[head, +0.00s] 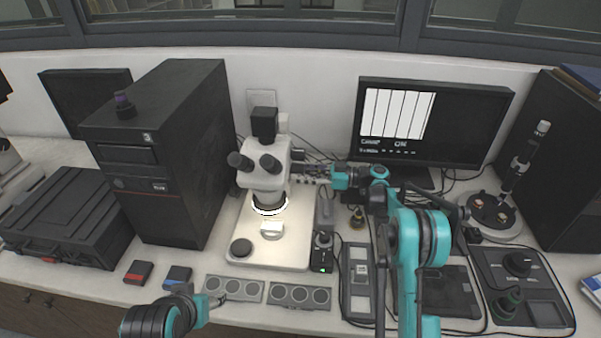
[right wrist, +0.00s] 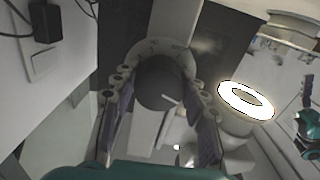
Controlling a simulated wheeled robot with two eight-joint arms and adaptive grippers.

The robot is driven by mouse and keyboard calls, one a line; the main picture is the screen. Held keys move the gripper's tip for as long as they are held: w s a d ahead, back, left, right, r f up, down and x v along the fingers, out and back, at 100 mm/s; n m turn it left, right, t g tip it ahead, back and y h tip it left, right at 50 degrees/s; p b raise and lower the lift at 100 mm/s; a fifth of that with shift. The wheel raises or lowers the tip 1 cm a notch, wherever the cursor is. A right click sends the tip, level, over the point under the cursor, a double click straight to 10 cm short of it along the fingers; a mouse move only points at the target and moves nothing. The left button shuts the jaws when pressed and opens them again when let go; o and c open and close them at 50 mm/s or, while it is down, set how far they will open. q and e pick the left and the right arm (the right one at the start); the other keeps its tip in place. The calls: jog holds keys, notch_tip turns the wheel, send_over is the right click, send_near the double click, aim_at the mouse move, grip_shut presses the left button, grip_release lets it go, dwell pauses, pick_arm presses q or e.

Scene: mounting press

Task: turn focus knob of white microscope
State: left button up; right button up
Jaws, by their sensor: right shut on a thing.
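The white microscope (head: 272,180) stands on its lit base at the middle of the bench, with dark eyepieces and a black camera on top. Its focus knob (right wrist: 160,84) is a dark round knob, seen between the fingers in the right wrist view. My right gripper (head: 309,172) reaches the microscope's right side from the right and is shut on the knob; in the head view its fingers hide the knob. In the right wrist view the fingers (right wrist: 158,92) lie on either side of it. My left gripper (head: 216,301) is low at the front; its fingers are too small to judge.
A black computer tower (head: 170,150) stands left of the microscope. A monitor (head: 450,125) is behind my right arm. Grey trays with round wells (head: 300,296) lie in front of the microscope base, and a small black box (head: 322,255) stands beside it. Cables run behind.

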aim_at(300, 165)
jog(key=shift+f, duration=0.1)
jog(key=o, duration=1.2)
jog(key=shift+c, duration=0.2)
notch_tip(300, 165, up, 10)
jog(key=shift+r, duration=0.1)
dwell(0.7)
